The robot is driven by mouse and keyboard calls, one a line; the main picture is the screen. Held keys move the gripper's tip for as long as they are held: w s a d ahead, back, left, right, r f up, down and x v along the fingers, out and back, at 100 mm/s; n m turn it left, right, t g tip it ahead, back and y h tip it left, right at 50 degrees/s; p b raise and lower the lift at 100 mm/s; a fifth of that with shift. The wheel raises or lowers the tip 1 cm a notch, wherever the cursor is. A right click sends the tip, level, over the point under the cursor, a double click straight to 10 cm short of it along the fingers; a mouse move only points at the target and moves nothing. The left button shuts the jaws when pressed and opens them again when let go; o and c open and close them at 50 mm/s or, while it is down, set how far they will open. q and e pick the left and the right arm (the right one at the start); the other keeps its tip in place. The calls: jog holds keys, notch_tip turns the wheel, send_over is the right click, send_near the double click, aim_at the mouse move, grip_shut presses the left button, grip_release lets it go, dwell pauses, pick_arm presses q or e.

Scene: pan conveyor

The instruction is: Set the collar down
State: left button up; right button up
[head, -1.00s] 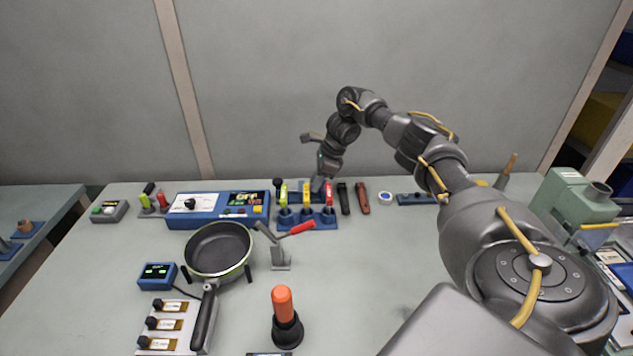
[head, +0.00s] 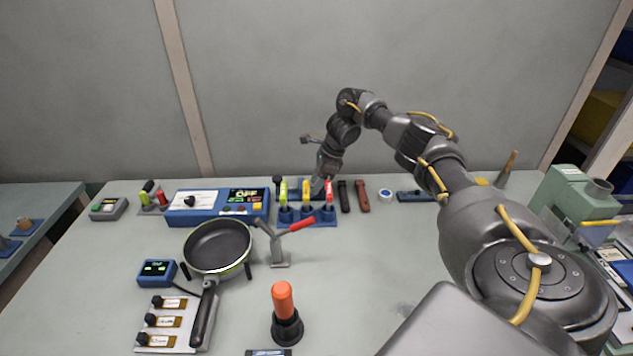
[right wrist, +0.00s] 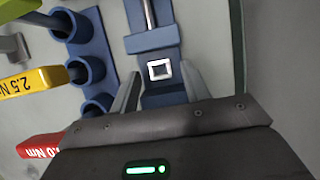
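I cannot tell whether this piece is the collar, and no other collar can be made out. My right gripper (right wrist: 160,76) has its two fingers apart, one on each side of the square piece, with no clear contact. In the head view my right gripper (head: 320,184) is low behind the blue tool rack (head: 310,219), and its fingertips are mostly hidden. My left gripper is in neither view.
Yellow- and red-handled tools (right wrist: 28,84) stand in the rack close to the left of my right gripper. A blue control box (head: 190,213), a frying pan (head: 218,246), a red-handled clamp (head: 302,223) and an orange-topped handle (head: 283,299) stand farther left and nearer. The table's middle right is clear.

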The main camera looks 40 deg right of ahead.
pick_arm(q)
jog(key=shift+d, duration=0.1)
pick_arm(e)
jog(key=shift+r, duration=0.15)
jog(key=shift+r+p, duration=0.35)
jog(key=p+v, duration=0.1)
jog(key=v, duration=0.4)
jog(key=shift+w, duration=0.15)
pick_arm(q)
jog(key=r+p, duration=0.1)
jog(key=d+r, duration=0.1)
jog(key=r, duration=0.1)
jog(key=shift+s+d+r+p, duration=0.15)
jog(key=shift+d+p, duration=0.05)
jog(key=shift+p, duration=0.2)
pick_arm(e)
jog(key=v, duration=0.7)
jog(key=shift+a, duration=0.15)
